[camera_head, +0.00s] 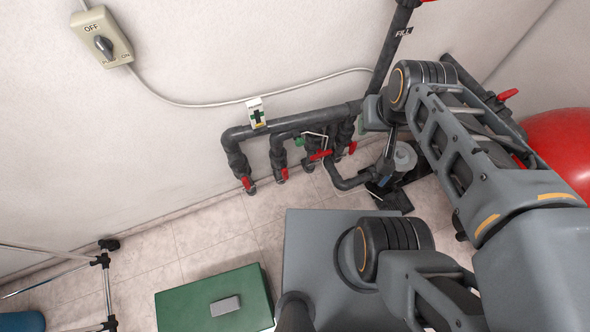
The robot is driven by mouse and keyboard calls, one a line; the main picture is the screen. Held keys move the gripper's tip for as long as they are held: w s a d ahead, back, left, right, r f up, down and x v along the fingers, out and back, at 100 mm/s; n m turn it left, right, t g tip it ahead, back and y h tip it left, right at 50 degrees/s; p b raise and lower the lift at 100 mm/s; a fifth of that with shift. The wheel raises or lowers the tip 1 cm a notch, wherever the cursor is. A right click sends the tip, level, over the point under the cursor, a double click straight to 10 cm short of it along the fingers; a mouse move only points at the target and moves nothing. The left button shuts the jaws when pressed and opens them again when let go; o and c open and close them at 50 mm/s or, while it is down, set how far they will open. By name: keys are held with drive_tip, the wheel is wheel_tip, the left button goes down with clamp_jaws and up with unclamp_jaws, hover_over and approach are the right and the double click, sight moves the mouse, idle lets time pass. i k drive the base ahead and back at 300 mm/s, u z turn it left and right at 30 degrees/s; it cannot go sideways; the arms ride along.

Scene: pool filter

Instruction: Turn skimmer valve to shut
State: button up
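Several valves with red handles sit on the dark grey pipework at the wall's foot: one at the left (247,183), one beside it (284,174), one in the middle (320,155) and one further right (352,147). I cannot read labels that tell which is the skimmer valve. The middle handle lies roughly crosswise; the two left ones point downward. My arm reaches in from the right, and its far end is near the pipes' right side. My gripper's fingers cannot be made out clearly there, nor whether they touch anything.
A switch box (102,36) and a small sign (256,112) are on the wall. A pipe marked FILL (404,32) rises at the right. A red round tank (562,150) stands at the right.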

sight(285, 171)
drive_tip(key=u, duration=0.55)
drive_tip(key=k, duration=0.3)
drive_tip(key=u, duration=0.25)
